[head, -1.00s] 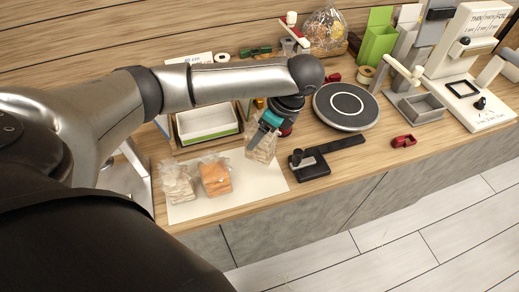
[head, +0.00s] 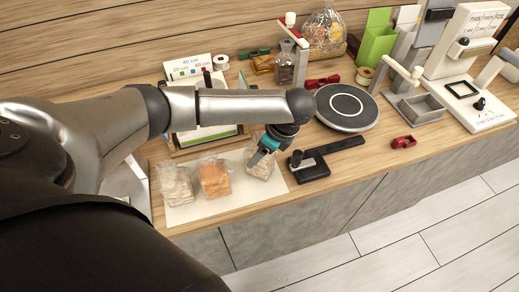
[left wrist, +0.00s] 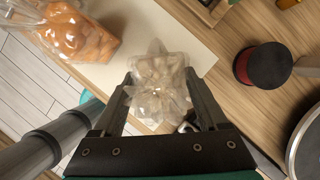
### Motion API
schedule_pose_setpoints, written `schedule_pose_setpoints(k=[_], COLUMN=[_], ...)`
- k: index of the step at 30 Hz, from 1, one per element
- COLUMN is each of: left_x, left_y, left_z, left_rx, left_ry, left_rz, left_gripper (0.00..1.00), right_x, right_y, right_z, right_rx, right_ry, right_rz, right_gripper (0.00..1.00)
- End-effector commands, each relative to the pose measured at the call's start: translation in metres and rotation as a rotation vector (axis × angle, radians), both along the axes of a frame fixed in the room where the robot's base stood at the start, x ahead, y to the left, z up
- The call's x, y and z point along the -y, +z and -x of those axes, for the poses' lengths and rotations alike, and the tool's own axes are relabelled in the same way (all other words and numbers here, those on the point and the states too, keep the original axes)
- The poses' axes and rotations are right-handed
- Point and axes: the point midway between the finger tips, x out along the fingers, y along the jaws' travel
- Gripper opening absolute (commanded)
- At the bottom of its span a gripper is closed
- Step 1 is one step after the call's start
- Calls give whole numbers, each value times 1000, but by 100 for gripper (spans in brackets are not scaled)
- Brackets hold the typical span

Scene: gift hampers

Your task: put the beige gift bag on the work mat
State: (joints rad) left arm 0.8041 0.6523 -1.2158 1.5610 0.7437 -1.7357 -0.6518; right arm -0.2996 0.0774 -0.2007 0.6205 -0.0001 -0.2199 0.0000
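The beige gift bag (head: 260,168), clear-wrapped with pale contents, is at the right end of the cream work mat (head: 215,208). It appears to rest on the mat, roughly upright. My left gripper (head: 263,152) is over it from above. In the left wrist view the bag (left wrist: 160,75) sits between the two fingers of the gripper (left wrist: 160,82), which appear to touch its sides. Its ruffled top points toward the camera. My right gripper is in neither view.
An orange bag (head: 214,180) and another pale bag (head: 175,186) stand on the mat's left part. A black device with a lever (head: 310,165) is just right of the mat. A round black turntable (head: 346,107) is farther right.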

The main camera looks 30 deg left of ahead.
Motion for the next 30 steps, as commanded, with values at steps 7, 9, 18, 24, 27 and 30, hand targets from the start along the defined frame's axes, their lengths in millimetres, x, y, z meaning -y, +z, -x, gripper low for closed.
schedule_pose_setpoints(k=[7, 9, 18, 24, 27, 30], left_x=[0, 0, 5, 22, 31, 37], left_y=[1, 1, 16, 56, 75, 92], left_z=[0, 0, -2, -3, -3, -4], left_rx=[1, 1, 4, 6, 4, 4], left_ry=[0, 0, -2, -2, -4, -2], left_rz=[0, 0, 2, 4, 4, 3], left_gripper=[100, 100, 100, 100, 100, 100], right_x=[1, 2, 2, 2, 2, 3], right_y=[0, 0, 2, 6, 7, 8], right_z=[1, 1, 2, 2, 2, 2], right_rx=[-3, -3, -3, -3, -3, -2], right_ry=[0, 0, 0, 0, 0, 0], right_rz=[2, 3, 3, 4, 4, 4], right_gripper=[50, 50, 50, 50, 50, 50])
